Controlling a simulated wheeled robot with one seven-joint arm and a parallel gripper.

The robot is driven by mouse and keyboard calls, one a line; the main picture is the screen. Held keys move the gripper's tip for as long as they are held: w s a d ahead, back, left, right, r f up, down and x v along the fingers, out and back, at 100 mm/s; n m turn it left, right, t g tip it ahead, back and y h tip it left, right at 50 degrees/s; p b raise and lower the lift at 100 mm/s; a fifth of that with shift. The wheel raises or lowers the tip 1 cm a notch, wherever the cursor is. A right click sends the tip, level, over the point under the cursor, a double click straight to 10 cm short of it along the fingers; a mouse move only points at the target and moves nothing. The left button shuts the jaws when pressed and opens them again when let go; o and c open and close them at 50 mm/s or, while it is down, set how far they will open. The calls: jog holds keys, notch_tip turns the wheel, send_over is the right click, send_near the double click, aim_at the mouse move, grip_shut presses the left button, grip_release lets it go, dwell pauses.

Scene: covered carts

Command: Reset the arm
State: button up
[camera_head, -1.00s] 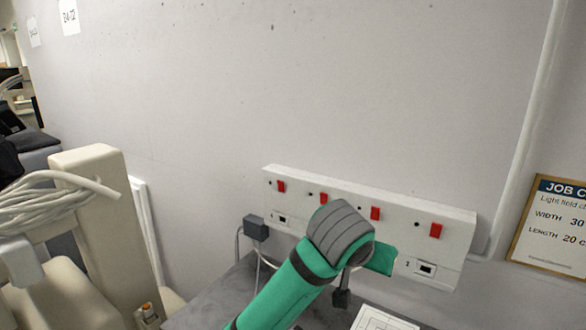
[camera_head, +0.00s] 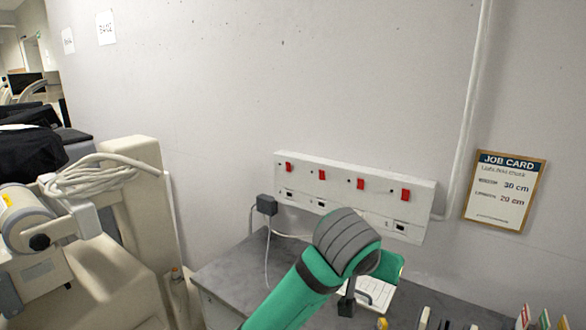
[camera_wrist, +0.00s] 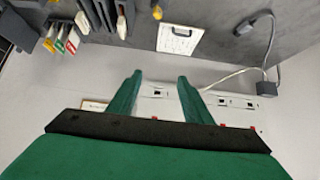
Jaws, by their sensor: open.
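My arm is green with a grey ribbed joint and reaches up from the bottom of the head view over the grey worktop (camera_head: 228,272). In the wrist view my gripper (camera_wrist: 160,82) has its two green fingers spread apart, with nothing between them. In the head view the gripper is mostly hidden behind the arm's grey joint. The fingers point toward the worktop and the wall panel (camera_head: 353,198) with red switches, apart from both as far as I can tell.
A black plug (camera_head: 266,204) with a cable sits at the panel's left end. A job card (camera_head: 504,190) hangs on the wall. A beige machine (camera_head: 135,205) with coiled cable stands left.

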jog(key=d+f+n+t+h, duration=0.2)
jog(key=f+h, duration=0.1)
jog(key=f, duration=0.4)
jog(key=d+f+n+t+h, duration=0.2)
jog(key=d+f+n+h, duration=0.1)
jog(key=f, duration=0.4)
jog(key=s+a+f+n+t+y, duration=0.2)
jog(key=s+a+f+n+y, duration=0.1)
jog(key=s+a+f, duration=0.4)
jog(key=s+a+f+n+t+y, duration=0.25)
jog(key=s+f, duration=0.25)
jog(key=f, duration=0.4)
jog(key=s+a+f+y, duration=0.2)
jog(key=s+a+f, duration=0.15)
jog(key=s, duration=0.45)
jog(key=s+a+f+y, duration=0.2)
jog(key=s+a+y, duration=0.15)
jog(key=s, duration=0.35)
jog(key=s+a+r+m, duration=0.1)
jog(key=s+a+m, duration=0.1)
jog(key=s, duration=0.5)
jog(key=s+a+r+m, duration=0.1)
jog(key=s+a, duration=0.2)
jog(key=s, duration=0.5)
jog(key=shift+a+r+m, duration=0.2)
jog(key=shift+a+m, duration=0.1)
jog(key=shift+m, duration=0.05)
